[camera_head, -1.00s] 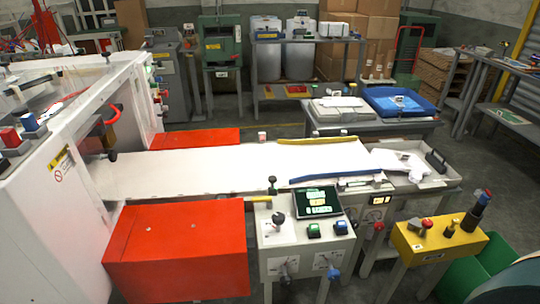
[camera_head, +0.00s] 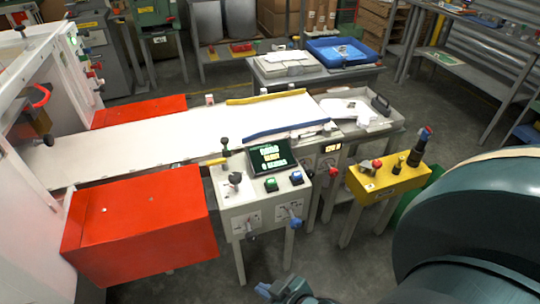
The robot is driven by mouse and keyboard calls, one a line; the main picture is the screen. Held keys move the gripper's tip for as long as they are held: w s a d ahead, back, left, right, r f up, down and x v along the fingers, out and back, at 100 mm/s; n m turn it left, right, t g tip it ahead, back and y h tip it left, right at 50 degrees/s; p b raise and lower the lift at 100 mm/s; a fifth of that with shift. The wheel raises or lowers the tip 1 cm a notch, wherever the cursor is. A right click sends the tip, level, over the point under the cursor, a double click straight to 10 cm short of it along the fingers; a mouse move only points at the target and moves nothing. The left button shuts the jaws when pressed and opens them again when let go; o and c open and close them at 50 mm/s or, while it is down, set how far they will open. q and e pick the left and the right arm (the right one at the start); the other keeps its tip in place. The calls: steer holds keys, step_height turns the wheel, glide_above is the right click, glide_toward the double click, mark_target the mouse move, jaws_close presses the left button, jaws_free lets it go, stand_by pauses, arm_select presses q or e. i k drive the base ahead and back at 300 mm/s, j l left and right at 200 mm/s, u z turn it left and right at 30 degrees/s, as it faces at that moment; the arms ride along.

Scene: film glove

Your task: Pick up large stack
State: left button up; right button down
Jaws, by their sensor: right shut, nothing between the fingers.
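A crumpled white pile (camera_head: 348,108) lies in a grey tray (camera_head: 378,125) at the right end of the white conveyor belt (camera_head: 170,127). A flat white stack (camera_head: 288,57) lies on a grey box-like top on the table behind. I cannot tell which of them is the large stack. My right gripper (camera_head: 264,290) shows in part at the bottom edge, low in front of the control panel. It is shut and empty, well apart from both. My left gripper is not in view.
A control panel (camera_head: 250,205) with a screen stands before the belt, between a red box (camera_head: 140,230) and a yellow button box (camera_head: 385,180). A blue tray (camera_head: 340,52) sits on the back table. My large dark arm covers the lower right. Grey floor is free around the panel's legs.

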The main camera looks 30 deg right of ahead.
mark_target(334, 108)
steer(key=z, duration=1.6)
